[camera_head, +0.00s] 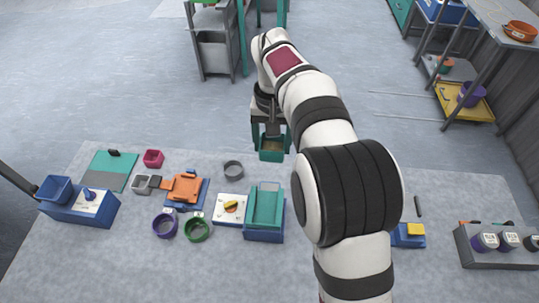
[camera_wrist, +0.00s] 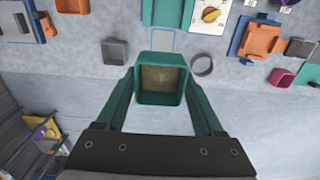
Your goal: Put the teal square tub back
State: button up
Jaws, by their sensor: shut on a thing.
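A thin pale-blue square outline (camera_wrist: 162,31) shows just past the tub, at the end of a teal tray on a blue base (camera_head: 264,234). I cannot tell whether the tub is touching anything below.
A grey ring (camera_head: 233,170) lies left of the tub, and a grey square cup (camera_wrist: 115,51) stands on its other side. My arm hides part of the bench.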

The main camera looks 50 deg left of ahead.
jog(key=w+d+f, duration=0.5)
jog(key=w+d, duration=0.1)
jog(key=w, duration=0.2)
jog(key=w+d+f, duration=0.5)
jog(key=w+d, duration=0.1)
jog(key=w, duration=0.2)
jog(key=shift+s+a+f, duration=0.1)
jog(key=shift+f, duration=1.55)
jog(key=shift+a+f, duration=0.1)
jog(key=shift+f, duration=1.5)
jog(key=shift+f, duration=0.45)
jog(key=o, duration=1.6)
jog(key=shift+c, duration=0.2)
notch_tip(320, 180, up, 7)
